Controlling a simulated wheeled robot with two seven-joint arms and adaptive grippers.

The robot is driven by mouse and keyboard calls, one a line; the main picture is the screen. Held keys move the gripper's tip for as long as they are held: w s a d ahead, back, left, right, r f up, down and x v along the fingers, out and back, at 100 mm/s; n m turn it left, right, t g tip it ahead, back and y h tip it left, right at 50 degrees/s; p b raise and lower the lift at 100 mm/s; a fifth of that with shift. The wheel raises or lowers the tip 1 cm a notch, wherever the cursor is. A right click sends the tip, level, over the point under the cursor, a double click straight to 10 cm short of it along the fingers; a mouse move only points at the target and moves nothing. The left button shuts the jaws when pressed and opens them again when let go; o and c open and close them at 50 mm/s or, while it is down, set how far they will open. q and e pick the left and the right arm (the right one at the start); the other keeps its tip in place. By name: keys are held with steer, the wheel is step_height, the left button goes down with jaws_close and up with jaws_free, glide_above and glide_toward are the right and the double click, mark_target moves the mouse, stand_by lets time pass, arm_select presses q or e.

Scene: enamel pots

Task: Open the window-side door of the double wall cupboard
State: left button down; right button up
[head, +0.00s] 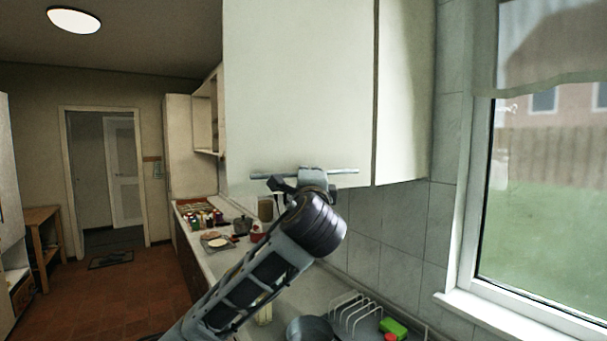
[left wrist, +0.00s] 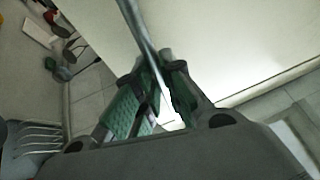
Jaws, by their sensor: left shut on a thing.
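The double wall cupboard shows in the head view as a broad pale door (head: 300,85) and a narrower pale panel (head: 403,95) towards the window. A thin dark line parts them. I cannot tell whether the door stands ajar. A grey horizontal bar handle (head: 343,171) runs along the door's lower edge. My left gripper (head: 308,178) is shut on this handle from below. In the left wrist view the bar handle (left wrist: 136,25) passes between the green-padded fingers of the left gripper (left wrist: 156,88), and the pale door (left wrist: 225,40) lies behind. My right gripper is not in view.
The window (head: 545,170) is at the right. Below the cupboard, the counter carries a wire rack (head: 355,312), a green sponge (head: 393,327) and a dark pan (head: 310,330). Pots and jars stand further back. Open floor (head: 125,285) lies at the left.

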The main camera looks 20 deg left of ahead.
arm_select(q)
steer(key=shift+s+d+n+g+y, duration=0.2)
steer(key=shift+s+d+n+y, duration=0.15)
steer(key=shift+d+y, duration=0.15)
steer(key=shift+s+d+n+g+y, duration=0.2)
steer(key=shift+s+d+n+y, duration=0.1)
steer(key=shift+d+y, duration=0.2)
steer(key=c, duration=1.5)
jaws_free()
steer(key=shift+v, duration=6)
steer(key=shift+w+f, duration=0.15)
steer(key=shift+f, duration=0.05)
